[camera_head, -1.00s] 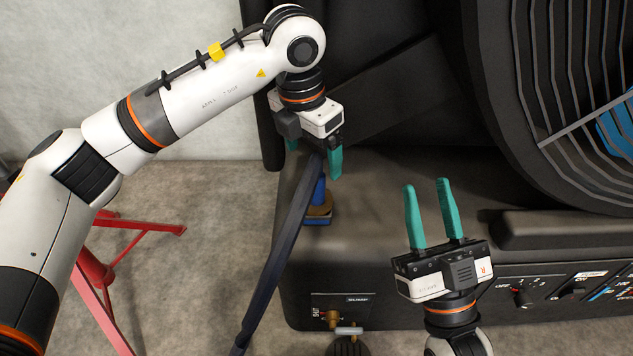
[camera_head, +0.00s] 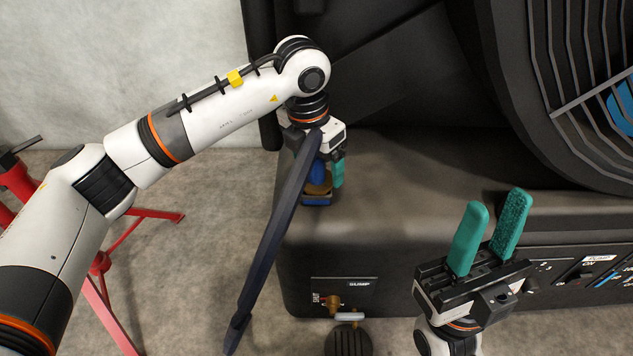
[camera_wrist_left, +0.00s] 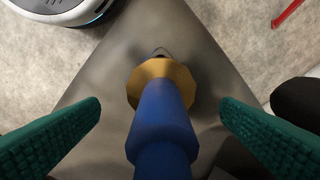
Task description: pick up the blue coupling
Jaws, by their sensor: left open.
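The blue coupling (camera_head: 318,172) stands upright on the front left corner of the dark machine's ledge, with a brass-coloured collar below its blue body. In the left wrist view its blue body (camera_wrist_left: 162,120) and brass collar (camera_wrist_left: 155,80) lie between the two teal fingers. My left gripper (camera_wrist_left: 160,106) is open around the coupling, with a visible gap on both sides. My right gripper (camera_head: 495,207) is open and empty, fingers up, at the lower right.
A long dark hose-like strip (camera_head: 270,245) slants down in front of my left gripper and the coupling. The black machine ledge (camera_head: 400,170) is clear right of the coupling. A brass tap (camera_head: 333,301) sits on its front. A red stand (camera_head: 105,262) is at left.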

